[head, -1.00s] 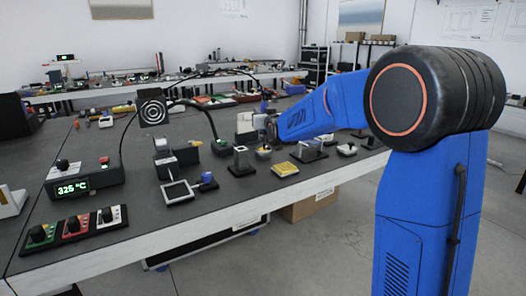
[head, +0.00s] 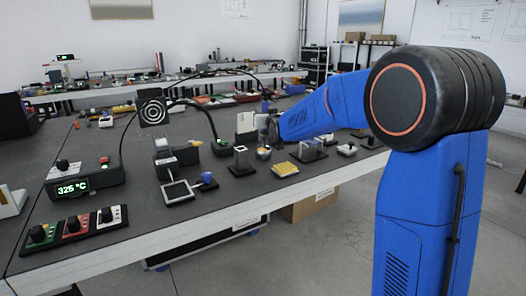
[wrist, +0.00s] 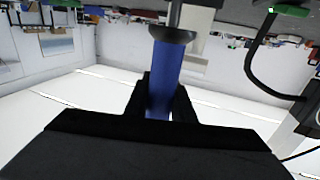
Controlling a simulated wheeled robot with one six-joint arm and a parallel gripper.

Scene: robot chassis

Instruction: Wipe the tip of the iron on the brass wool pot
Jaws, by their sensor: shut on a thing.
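In the wrist view my gripper (wrist: 163,108) is shut on the blue handle of the iron (wrist: 166,72). A dark collar and a grey shaft lie beyond the handle; the tip is out of the picture at the top. In the head view the small round pot with a yellowish top, which looks like the brass wool pot (head: 263,154), stands on the dark bench. The end of my arm is close behind and above it. My fingers and the iron's tip are too small or hidden there, so I cannot tell whether the tip touches the wool.
A yellow gridded block (head: 285,169), a grey upright block (head: 241,158) and a metal-topped stand (head: 309,150) crowd around the pot. A black station (head: 85,183) reads 325 °C at the left. A dark cable arches over the bench.

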